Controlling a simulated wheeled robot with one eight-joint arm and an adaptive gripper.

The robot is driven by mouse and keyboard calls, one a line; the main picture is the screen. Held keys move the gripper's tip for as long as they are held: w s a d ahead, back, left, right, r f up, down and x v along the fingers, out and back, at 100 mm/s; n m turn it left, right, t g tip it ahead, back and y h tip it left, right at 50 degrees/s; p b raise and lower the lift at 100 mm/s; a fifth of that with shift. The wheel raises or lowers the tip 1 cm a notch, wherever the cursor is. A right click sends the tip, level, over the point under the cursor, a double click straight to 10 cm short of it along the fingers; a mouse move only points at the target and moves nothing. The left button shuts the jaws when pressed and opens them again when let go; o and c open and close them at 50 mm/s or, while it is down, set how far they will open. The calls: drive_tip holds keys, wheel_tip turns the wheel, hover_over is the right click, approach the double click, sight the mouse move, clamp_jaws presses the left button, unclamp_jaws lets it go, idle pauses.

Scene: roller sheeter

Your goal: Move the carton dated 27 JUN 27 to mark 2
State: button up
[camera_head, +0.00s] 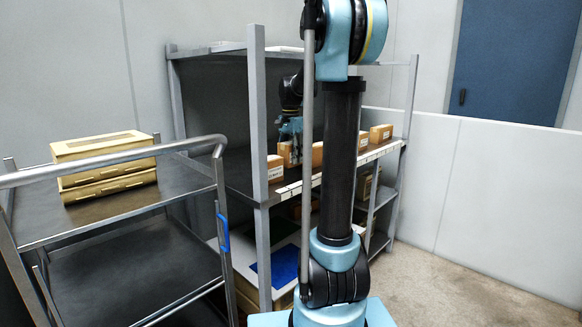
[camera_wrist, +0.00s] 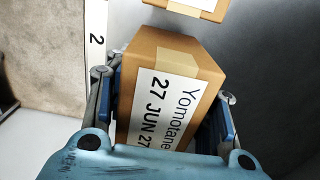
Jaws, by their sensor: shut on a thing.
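The brown carton (camera_wrist: 150,70) with a white label reading "Yomotane 27 JUN 27" fills the middle of the wrist view. My gripper (camera_wrist: 165,88) has its blue-padded fingers on both sides of this carton and is shut on it. The tag for mark 2 (camera_wrist: 96,40) is on the white strip of the shelf edge, just left of the carton. In the head view my gripper (camera_head: 290,128) is inside the rack at the middle shelf, partly hidden by my arm. I cannot tell whether the carton touches the shelf.
Another carton (camera_wrist: 197,6) shows at the top of the wrist view. Several small cartons, such as one at the right (camera_head: 380,133), stand along the shelf (camera_head: 385,149). A cart (camera_head: 110,213) with stacked yellowish boxes (camera_head: 105,160) stands left. The rack's front post (camera_head: 257,120) is close to my gripper.

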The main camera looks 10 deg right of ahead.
sight(291, 142)
drive_tip(key=shift+f, duration=1.85)
drive_tip(key=shift+f, duration=0.1)
drive_tip(key=o, duration=1.2)
drive_tip(key=shift+c, duration=0.2)
wheel_tip(291, 142, up, 12)
drive_tip(key=shift+r, duration=0.1)
drive_tip(key=s+f+n, duration=0.3)
drive_tip(key=s+f, duration=0.5)
drive_tip(key=s, duration=0.3)
drive_tip(key=s+f+n+t, duration=0.1)
drive_tip(key=s+f+n, duration=0.3)
drive_tip(key=s+f, duration=0.5)
drive_tip(key=s+f+n+t, duration=0.1)
drive_tip(key=s+f+n, duration=0.3)
drive_tip(key=s+f, duration=0.5)
drive_tip(key=s, duration=0.5)
drive_tip(key=shift+s+d, duration=0.15)
drive_tip(key=shift+s, duration=0.25)
